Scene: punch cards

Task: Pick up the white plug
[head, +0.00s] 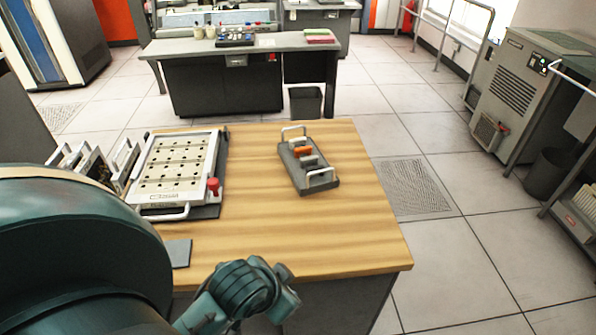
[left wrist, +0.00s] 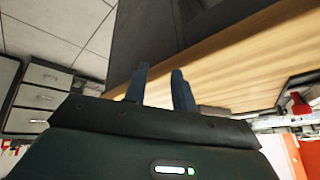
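The white plug (head: 297,143) appears to be the pale block near the far end of a dark tray (head: 322,187) on the wooden table. An orange plug (head: 303,151) sits just in front of it, and a greyish plug (head: 309,160) is nearer still. My left arm comes in from the left, its wrist end low in the head view at the table's near edge, well short of the tray. My left gripper (left wrist: 160,72) shows two fingers apart with nothing between them, beside the table edge. No plug shows in the left wrist view. My right gripper is out of view.
A white-framed plugboard (head: 178,163) with a red knob (head: 213,186) lies left of the tray. Several handled boards (head: 88,165) stand at the table's left edge. The tray has a raised handle at each end. Wood between plugboard and tray is clear.

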